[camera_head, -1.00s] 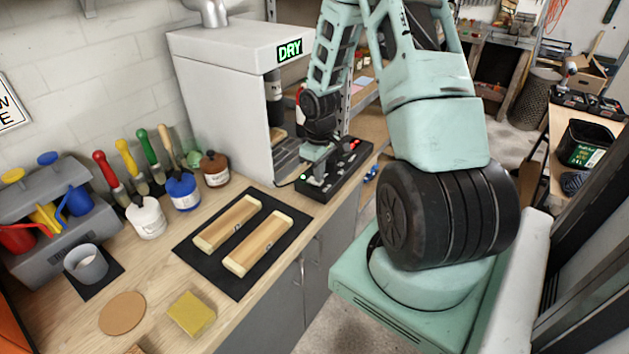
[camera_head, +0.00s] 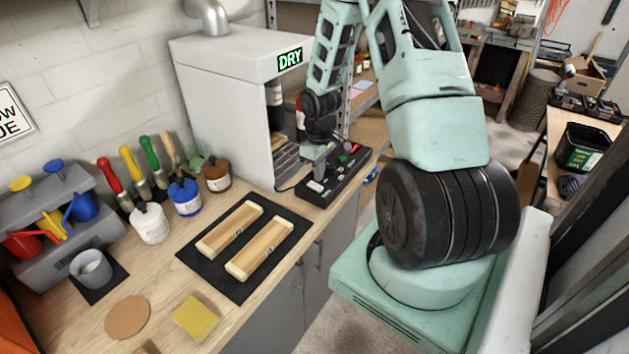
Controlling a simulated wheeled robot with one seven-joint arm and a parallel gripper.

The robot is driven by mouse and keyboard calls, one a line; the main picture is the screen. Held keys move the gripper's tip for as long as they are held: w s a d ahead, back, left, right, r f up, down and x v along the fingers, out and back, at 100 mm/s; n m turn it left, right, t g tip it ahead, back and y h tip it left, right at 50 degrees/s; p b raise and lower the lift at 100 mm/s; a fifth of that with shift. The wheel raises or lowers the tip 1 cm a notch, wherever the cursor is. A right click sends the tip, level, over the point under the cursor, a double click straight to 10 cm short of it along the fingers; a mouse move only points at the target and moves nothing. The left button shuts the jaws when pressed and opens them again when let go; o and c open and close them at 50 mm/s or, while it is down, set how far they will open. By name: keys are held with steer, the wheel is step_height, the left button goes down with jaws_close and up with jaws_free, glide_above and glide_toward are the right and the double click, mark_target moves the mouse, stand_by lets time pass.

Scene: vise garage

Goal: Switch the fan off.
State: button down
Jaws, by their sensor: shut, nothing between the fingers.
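A black control panel (camera_head: 346,178) lies on the bench in front of the white booth (camera_head: 215,95). The panel carries small controls: a pale switch (camera_head: 316,186) at its near end, and a red part (camera_head: 354,148) and a green part toward its far end. My gripper (camera_head: 319,174) is shut and empty, pointing down just over the near end of the panel. I cannot tell whether it touches the switch. The booth has a lit green DRY sign (camera_head: 290,58) and a metal duct on top. The fan itself cannot be made out.
A black mat (camera_head: 222,283) with two wooden blocks lies left of the panel. Paint jars, brushes and a grey rack (camera_head: 50,225) stand farther left. A yellow sponge (camera_head: 196,318) lies at the near edge. The booth wall stands close behind my gripper.

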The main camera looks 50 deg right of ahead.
mark_target(319, 187)
step_height(319, 187, up, 4)
steer(key=p, duration=0.3)
stand_by(0.7)
steer(key=a+r+n+b, duration=0.2)
steer(key=a+r, duration=0.2)
steer(key=a, duration=0.9)
steer(key=a+r+n+b, duration=0.2)
steer(key=a+r+b, duration=0.15)
steer(key=a, duration=0.95)
steer(key=s+a+r+n+b, duration=0.1)
steer(key=s+a, duration=0.6)
steer(key=s, duration=0.1)
steer(key=s+a+r+n+b, duration=0.2)
steer(key=s+a, duration=0.5)
steer(key=s, duration=0.2)
steer(key=shift+a+r+y, duration=0.25)
steer(key=shift+a+y, duration=0.05)
steer(key=shift+a, duration=0.05)
